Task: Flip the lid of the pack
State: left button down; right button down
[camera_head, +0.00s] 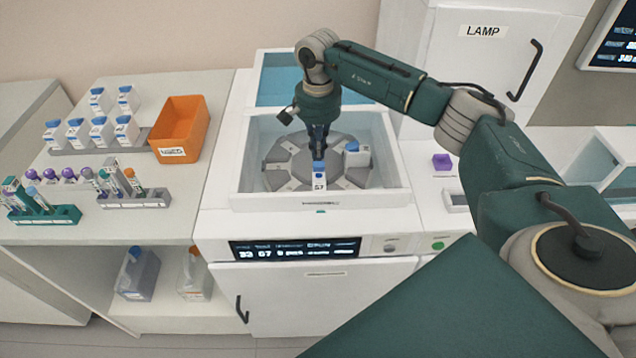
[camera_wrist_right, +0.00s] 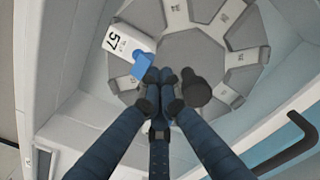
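A white pack with a blue lid (camera_head: 318,178) lies on the grey carousel (camera_head: 275,165) inside the open well of the machine. In the right wrist view the pack (camera_wrist_right: 118,40) shows the number 57, and its blue lid (camera_wrist_right: 141,63) is beside my fingertips. My right gripper (camera_head: 318,153) reaches down into the well right at the lid end of this pack. In the right wrist view its dark fingers (camera_wrist_right: 163,82) are drawn together with nothing seen between them. Whether they touch the lid is unclear. My left gripper is out of view.
A second blue-capped pack (camera_head: 357,155) stands on the carousel to the right. The white well walls (camera_head: 398,160) surround my gripper. An orange bin (camera_head: 181,128), several bottles and tube racks (camera_head: 135,200) stand on the left bench.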

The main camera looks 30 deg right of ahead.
jog(key=shift+s+a+r, duration=0.1)
jog(key=shift+s, duration=0.15)
jog(key=shift+r, duration=0.1)
jog(key=shift+s+a+r+p, duration=0.5)
jog(key=shift+s+p, duration=0.2)
jog(key=shift+s, duration=0.05)
jog(key=shift+f, duration=0.15)
jog(key=shift+s+a+f, duration=0.1)
jog(key=shift+s+f, duration=0.1)
